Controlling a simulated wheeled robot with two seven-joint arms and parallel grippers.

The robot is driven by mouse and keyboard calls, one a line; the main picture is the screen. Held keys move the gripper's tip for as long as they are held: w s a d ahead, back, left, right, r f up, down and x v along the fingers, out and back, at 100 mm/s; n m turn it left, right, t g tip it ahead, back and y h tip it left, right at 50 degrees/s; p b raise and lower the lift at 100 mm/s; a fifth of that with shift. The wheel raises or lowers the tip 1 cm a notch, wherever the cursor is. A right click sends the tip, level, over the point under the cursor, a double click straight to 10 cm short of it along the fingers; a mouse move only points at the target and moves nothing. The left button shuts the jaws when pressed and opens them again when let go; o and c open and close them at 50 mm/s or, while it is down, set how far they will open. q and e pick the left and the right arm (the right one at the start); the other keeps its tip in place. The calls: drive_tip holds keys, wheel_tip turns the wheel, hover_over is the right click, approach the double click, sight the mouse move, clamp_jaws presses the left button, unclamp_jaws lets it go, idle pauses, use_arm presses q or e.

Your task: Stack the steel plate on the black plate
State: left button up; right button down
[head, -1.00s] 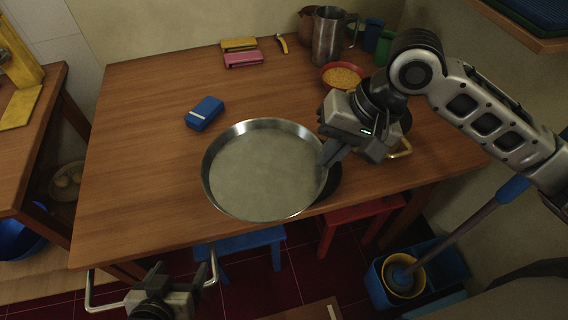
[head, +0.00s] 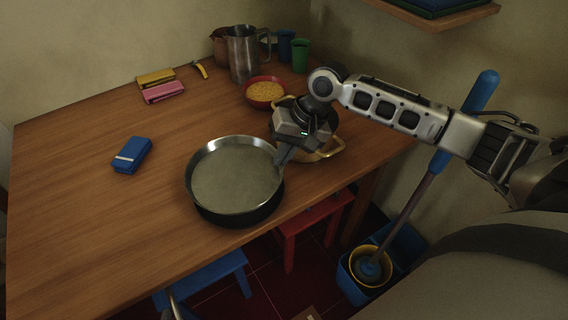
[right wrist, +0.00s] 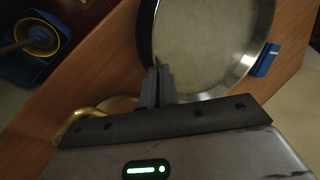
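The steel plate (head: 235,180), a wide shallow dish with a shiny rim, is at the front of the wooden table. The black plate (head: 245,219) shows as a dark band beneath its front edge; most of it is hidden. In the right wrist view the steel plate (right wrist: 205,45) overlaps the black plate (right wrist: 146,30). The steel plate is over the black one, but whether it rests fully on it I cannot tell. My right gripper (head: 281,163) is shut on the steel plate's right rim; its fingers (right wrist: 157,85) are close together there.
A pan with brass handles (head: 322,154) stands just behind my right gripper. A red bowl of yellow food (head: 265,92), a steel pitcher (head: 243,55) and cups stand farther back. A blue packet (head: 132,155) lies left of the plates.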

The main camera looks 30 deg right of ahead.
drive_tip(key=shift+w+d+f, duration=0.1)
drive_tip(key=shift+f, duration=1.6)
drive_tip(key=shift+f, duration=0.55)
drive_tip(key=c, duration=1.7)
unclamp_jaws()
drive_tip(key=shift+r, duration=0.25)
drive_tip(key=v, duration=1.2)
drive_tip(key=shift+r+p, duration=0.3)
drive_tip(key=shift+f, duration=0.1)
